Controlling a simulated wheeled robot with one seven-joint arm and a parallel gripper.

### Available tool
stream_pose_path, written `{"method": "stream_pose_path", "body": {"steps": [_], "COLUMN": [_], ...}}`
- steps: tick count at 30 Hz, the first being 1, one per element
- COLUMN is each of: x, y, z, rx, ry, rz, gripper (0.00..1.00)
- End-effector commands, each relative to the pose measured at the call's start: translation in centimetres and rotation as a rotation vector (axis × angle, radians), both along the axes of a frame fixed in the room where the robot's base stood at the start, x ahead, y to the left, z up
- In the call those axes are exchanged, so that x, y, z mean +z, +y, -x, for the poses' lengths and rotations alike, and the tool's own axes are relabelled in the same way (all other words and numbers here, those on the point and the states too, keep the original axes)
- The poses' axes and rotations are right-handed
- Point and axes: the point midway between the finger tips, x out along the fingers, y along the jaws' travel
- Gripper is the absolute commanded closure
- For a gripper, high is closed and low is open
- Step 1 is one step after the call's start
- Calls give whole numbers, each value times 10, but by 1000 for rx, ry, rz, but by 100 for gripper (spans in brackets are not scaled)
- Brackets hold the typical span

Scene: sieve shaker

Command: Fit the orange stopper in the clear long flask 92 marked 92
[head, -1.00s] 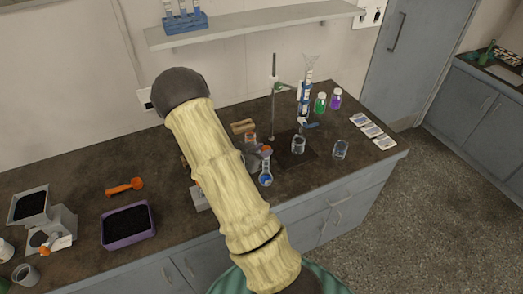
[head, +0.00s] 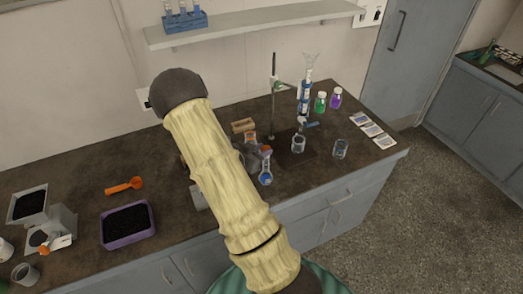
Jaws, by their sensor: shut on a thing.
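The clear long flask (head: 265,178) stands upright near the bench's front edge, with blue at its bottom and a small orange marking. Its number is too small to read. The orange stopper (head: 266,149) shows at the top of the flask's neck; I cannot tell if it is seated in the mouth or just above it. My grey gripper (head: 258,152) is at the stopper, just left of the neck, and is shut on it. My arm hides much of the gripper and the bench behind it.
A stand (head: 273,100) and a beaker (head: 298,144) are right of the flask. Another beaker (head: 340,149), green (head: 320,103) and purple (head: 336,98) bottles stand farther right. A wooden block (head: 243,126) lies behind. A purple tray (head: 127,227) and orange scoop (head: 125,186) are left.

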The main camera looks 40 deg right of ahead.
Motion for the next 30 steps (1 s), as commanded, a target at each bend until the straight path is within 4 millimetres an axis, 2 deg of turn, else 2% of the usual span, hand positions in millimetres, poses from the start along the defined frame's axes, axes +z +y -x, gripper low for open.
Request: {"method": "stream_pose_path", "body": {"steps": [20,21,24,30], "x": [0,0,0,0], "y": [0,0,0,0], "z": [0,0,0,0], "rx": [0,0,0,0], "ry": [0,0,0,0], "rz": [0,0,0,1], "gripper": [94,65,47,47]}}
